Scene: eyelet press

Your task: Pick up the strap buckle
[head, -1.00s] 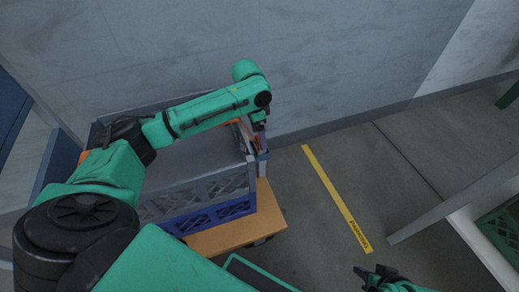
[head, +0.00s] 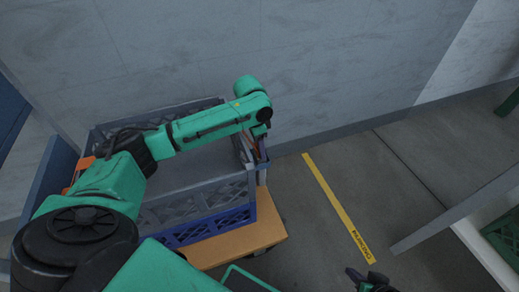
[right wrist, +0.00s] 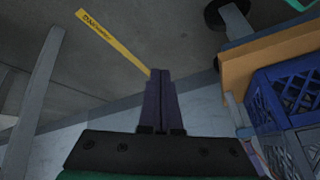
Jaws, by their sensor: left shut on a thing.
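My left gripper (head: 263,152) points down at the right end of the grey crate (head: 190,207). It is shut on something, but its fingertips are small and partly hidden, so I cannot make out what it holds. I cannot pick out the strap buckle in either view. Small orange and pale things (head: 246,146) show at the crate's right end, beside the gripper. My right gripper (head: 358,277) is low in the head view, over the floor, away from the crate. In the right wrist view its two purple fingers (right wrist: 161,78) lie together, with nothing seen between them.
The grey crate stands on a blue crate (head: 215,226), on a wooden dolly (head: 262,238). A wall (head: 330,70) runs close behind. Yellow floor tape (head: 335,205) crosses the open floor to the right. A grey rail or beam (head: 450,212) stands at the far right.

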